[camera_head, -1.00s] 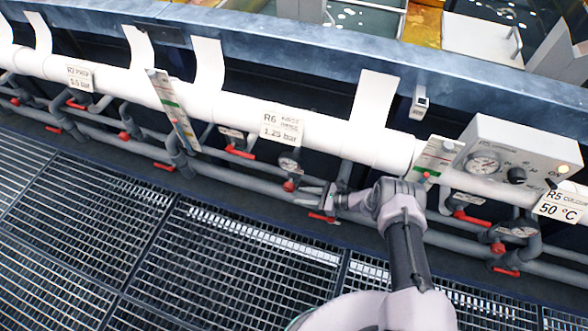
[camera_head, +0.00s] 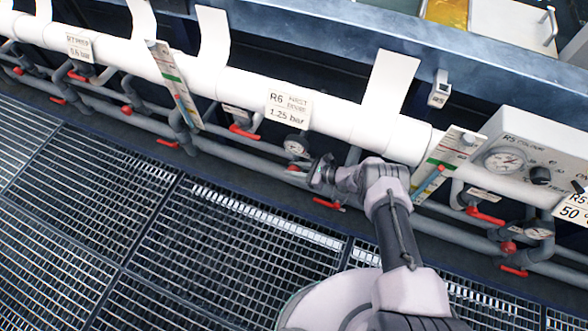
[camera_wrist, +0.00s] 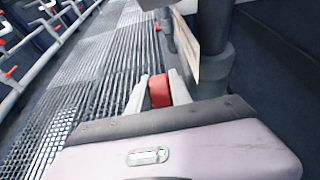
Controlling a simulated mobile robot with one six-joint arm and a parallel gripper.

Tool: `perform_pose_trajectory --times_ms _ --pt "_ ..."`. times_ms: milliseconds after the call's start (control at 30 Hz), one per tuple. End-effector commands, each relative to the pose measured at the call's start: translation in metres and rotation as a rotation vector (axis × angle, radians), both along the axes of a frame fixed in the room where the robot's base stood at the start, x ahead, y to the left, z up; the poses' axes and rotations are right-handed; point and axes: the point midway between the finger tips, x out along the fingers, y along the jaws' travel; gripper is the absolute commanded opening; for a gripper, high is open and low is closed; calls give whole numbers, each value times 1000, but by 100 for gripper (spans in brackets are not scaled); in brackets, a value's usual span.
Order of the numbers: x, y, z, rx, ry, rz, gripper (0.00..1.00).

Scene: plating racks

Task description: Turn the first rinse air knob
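The R6 first rinse label (camera_head: 288,108) hangs on the white pipe, marked 1.25 bar. Below it is a round gauge (camera_head: 296,146), with a small red knob (camera_head: 294,168) under it. My gripper (camera_head: 316,174) is just right of this knob in the head view. In the wrist view, a red knob (camera_wrist: 160,90) shows between the two pale fingertips of my gripper (camera_wrist: 158,94). The fingers are apart, one on each side of the red knob; whether they touch it is hard to tell.
A red valve handle (camera_head: 328,203) sits just below my gripper, and another (camera_head: 244,131) is to the upper left. A slanted level gauge (camera_head: 448,160) and the R5 box (camera_head: 545,150) stand to the right. Grating floor (camera_head: 235,235) is clear in front.

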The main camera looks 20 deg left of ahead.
Motion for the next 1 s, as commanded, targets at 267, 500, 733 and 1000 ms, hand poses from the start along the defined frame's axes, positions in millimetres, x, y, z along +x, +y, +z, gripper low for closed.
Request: perform_pose_trajectory --times_ms 267,500,733,1000 --pt "-1 1 2 -30 4 2 0" --pt "-1 4 1 -252 21 3 0" --pt "0 3 0 -273 23 0 0" --pt "0 3 -1 -272 23 0 35"
